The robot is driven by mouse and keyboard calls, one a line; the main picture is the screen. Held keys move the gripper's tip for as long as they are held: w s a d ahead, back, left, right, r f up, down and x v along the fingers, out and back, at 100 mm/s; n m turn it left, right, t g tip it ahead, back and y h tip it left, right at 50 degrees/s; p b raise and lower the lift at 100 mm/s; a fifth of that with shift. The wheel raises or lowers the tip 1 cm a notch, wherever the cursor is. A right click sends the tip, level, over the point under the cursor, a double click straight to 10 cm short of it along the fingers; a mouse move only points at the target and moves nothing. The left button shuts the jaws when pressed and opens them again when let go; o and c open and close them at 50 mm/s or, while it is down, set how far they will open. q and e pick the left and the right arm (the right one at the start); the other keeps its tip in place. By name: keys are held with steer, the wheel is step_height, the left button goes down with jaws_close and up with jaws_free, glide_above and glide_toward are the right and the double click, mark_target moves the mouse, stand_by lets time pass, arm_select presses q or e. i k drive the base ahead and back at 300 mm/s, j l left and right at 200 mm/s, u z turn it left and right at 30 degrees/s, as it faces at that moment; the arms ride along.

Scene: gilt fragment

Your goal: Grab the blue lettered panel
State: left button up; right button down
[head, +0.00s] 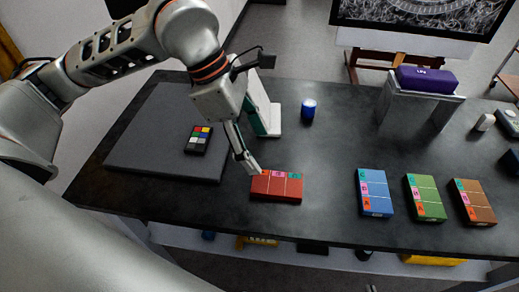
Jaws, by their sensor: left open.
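The blue lettered panel (379,191) lies flat on the dark table, right of the middle in the head view. It has a column of coloured letter tiles along its left side. My left gripper (250,165) is low over the table, pointing down at the upper left corner of a red lettered panel (283,187). It is open, well to the left of the blue panel. I cannot tell whether its fingers touch the red panel. My right gripper is not in view.
Green (424,197) and brown (472,201) panels lie right of the blue one. A grey stand (428,98) carries a purple box (427,79) behind them. A blue cylinder (308,109) and a coloured-button pad (198,139) also stand on the table (330,211).

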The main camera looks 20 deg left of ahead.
mark_target(374, 196)
steer(key=k, duration=1)
